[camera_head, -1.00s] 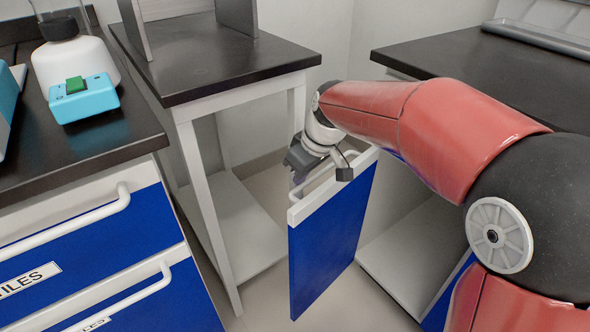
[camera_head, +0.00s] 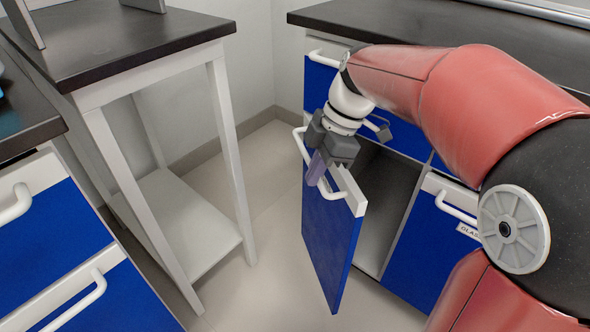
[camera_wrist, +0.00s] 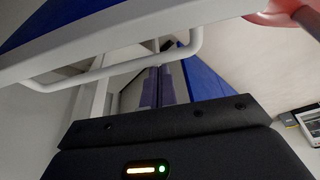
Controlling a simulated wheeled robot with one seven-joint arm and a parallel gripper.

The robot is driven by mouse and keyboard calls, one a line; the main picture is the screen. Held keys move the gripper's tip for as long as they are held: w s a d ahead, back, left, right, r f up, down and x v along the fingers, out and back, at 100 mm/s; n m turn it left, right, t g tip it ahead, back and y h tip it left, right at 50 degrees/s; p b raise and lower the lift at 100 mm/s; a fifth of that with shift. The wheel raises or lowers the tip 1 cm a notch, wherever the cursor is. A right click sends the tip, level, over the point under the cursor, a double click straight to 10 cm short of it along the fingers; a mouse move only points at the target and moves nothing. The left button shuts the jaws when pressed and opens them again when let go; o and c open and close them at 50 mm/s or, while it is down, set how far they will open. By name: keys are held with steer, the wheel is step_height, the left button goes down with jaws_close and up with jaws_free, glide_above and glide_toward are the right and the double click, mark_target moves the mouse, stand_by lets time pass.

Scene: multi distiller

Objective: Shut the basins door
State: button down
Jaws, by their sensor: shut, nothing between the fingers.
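The open door (camera_head: 331,240) is a blue panel with a white top edge and a white bar handle. It stands swung out from a cabinet under the right counter, and the dark inside of the cabinet (camera_head: 380,200) shows behind it. My gripper (camera_head: 317,168) is at the top of the door, beside the handle on its outer face. Its fingers are shut and empty. In the wrist view the shut fingers (camera_wrist: 158,87) point towards the white handle bar (camera_wrist: 110,70). I cannot tell whether they touch it.
A black-topped table with white legs (camera_head: 225,140) stands left of the door. Blue drawers with white handles (camera_head: 60,250) are at the lower left. Floor (camera_head: 260,290) is clear between.

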steer(key=shift+w+d, duration=0.1)
steer(key=shift+d, duration=0.7)
steer(key=shift+r, duration=0.15)
